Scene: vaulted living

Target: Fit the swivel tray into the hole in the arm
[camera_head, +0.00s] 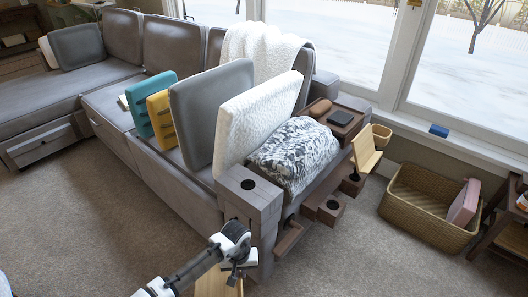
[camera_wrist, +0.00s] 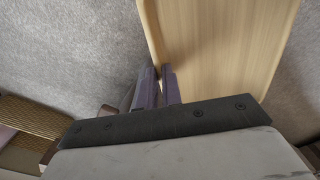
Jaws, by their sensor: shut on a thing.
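The swivel tray is a pale wooden board (camera_wrist: 225,45) that fills the upper right of the wrist view. In the head view, part of it (camera_head: 214,284) shows low at the bottom, below my gripper. My gripper (camera_wrist: 160,88) is shut on the tray's edge. In the head view my gripper (camera_head: 235,268) is in front of the sofa's near arm, lower than its top. The near sofa arm (camera_head: 262,201) is brown-grey with a dark round hole (camera_head: 248,184) in its top. The tray's far end and any peg are out of sight.
A similar pale wooden piece (camera_head: 366,150) and cup holder (camera_head: 381,132) stand by the far arm. Small brown boxes (camera_head: 328,212) jut from the sofa's side. A wicker basket (camera_head: 412,215) stands right. Carpet is clear left.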

